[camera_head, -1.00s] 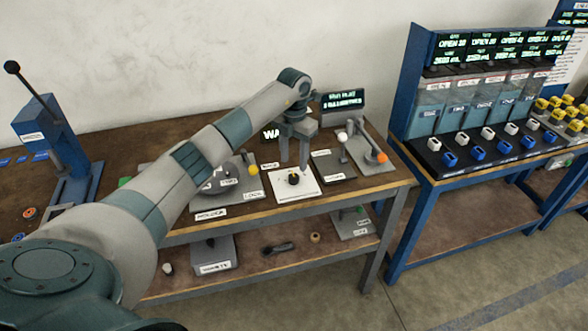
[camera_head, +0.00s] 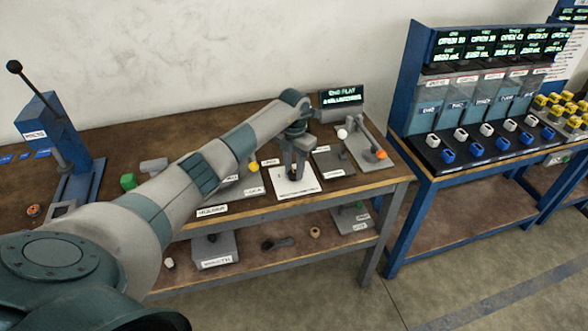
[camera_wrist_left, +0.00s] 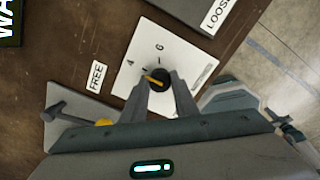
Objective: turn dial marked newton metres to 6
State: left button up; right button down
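The dial is a black round knob with a yellow pointer line, on a white plate (camera_wrist_left: 190,50) marked 4 and 6. In the left wrist view the dial (camera_wrist_left: 155,80) has its pointer slanting up and left, closer to the 4 than to the 6. My left gripper (camera_wrist_left: 160,84) points down with its fingers apart, one on each side of the knob. I cannot tell whether they touch it. In the head view the left gripper (camera_head: 294,170) is low over the white plate (camera_head: 296,188) and mostly hides the dial. My right gripper is not in view.
A grey plate with a lever (camera_head: 343,155) and an orange-knobbed fixture (camera_head: 381,155) stand right of the dial. A yellow-knobbed lever (camera_head: 253,167) is close on its left. A lit display (camera_head: 341,95) stands behind. A blue rack (camera_head: 470,90) is farther right.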

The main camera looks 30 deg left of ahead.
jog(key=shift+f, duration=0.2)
